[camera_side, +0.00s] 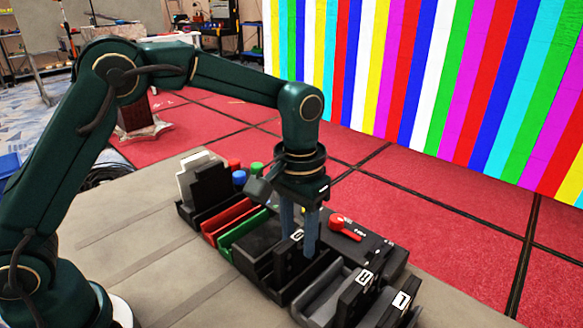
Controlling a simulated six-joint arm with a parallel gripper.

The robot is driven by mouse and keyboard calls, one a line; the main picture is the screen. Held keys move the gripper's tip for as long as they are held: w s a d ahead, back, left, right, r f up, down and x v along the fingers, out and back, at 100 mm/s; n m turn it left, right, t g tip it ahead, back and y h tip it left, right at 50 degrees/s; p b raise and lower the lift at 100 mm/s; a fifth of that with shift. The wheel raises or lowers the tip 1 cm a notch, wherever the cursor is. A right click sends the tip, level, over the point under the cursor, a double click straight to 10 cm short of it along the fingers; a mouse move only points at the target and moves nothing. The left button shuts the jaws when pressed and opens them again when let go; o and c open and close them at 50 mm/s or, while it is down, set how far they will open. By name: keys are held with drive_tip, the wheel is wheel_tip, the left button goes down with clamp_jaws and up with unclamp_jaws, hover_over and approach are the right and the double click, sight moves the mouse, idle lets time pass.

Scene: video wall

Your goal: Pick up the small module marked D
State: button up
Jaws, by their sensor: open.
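A small black module (285,268) stands upright in a dark holder, with a white mark on its top that looks like D, partly hidden by a finger. My gripper (298,246) points straight down at it. Its two blue-grey fingers are apart, one to the left and one to the right at the top of the module. I cannot tell whether they touch it. Two similar black modules stand to the front right, one marked R (358,297) and one whose mark looks like L (396,311).
A black box with a red knob (338,222) sits close to the right of my gripper. Red (228,219) and green (241,231) trays, blue, red and green round pieces and a white card (192,180) in a black holder lie to the left. The grey table's left side is clear.

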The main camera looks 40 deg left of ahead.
clamp_jaws()
drive_tip(key=shift+r, duration=2.75)
